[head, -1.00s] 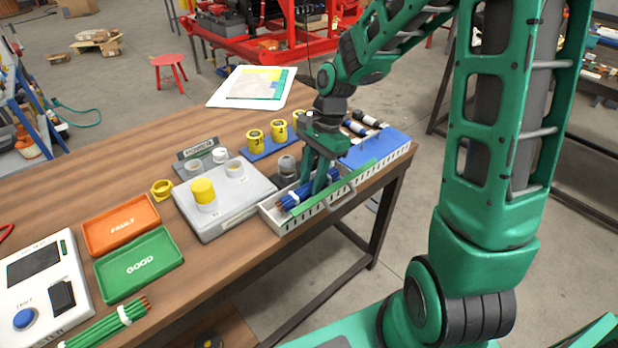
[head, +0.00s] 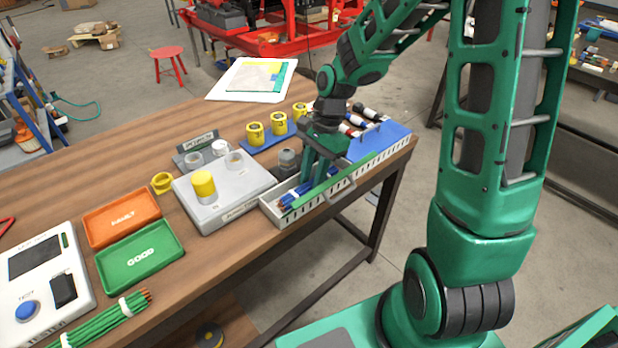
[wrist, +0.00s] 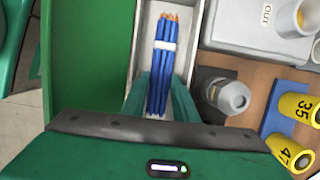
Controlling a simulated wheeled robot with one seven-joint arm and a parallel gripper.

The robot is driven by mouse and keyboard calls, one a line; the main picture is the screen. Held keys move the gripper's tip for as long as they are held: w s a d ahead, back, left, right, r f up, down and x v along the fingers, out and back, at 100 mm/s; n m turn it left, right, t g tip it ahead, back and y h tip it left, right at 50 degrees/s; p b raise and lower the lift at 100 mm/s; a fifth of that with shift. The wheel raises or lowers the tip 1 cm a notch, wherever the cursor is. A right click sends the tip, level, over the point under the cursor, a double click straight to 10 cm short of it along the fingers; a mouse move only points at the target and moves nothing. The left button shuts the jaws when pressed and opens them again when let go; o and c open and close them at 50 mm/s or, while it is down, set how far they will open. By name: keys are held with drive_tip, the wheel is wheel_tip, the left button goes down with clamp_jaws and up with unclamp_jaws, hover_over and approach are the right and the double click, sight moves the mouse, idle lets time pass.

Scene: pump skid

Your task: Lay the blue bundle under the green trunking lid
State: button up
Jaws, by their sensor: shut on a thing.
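The blue bundle (head: 293,198), blue wires with orange tips and a white tie, lies lengthwise inside the pale slotted trunking (head: 271,213) at the table's front edge. In the wrist view the bundle (wrist: 164,62) sits between the trunking walls. My gripper (wrist: 160,100) is shut on the bundle, fingers reaching down into the trunking; the gripper (head: 313,187) also shows in the head view. The green trunking lid (wrist: 88,60) stands open along the front side, seen nearly edge-on as a green strip (head: 345,181) in the head view.
A blue lid (head: 381,140) covers the trunking's right part. A grey connector (head: 287,160) and grey box (head: 225,200) stand close behind the trunking. Yellow cups (head: 255,134) stand on a blue strip. Green wires (head: 105,322) lie at the front left.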

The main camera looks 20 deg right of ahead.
drive_tip(key=o, duration=1)
drive_tip(key=v, duration=1)
drive_tip(key=shift+d+r, duration=0.1)
drive_tip(key=shift+r, duration=0.3)
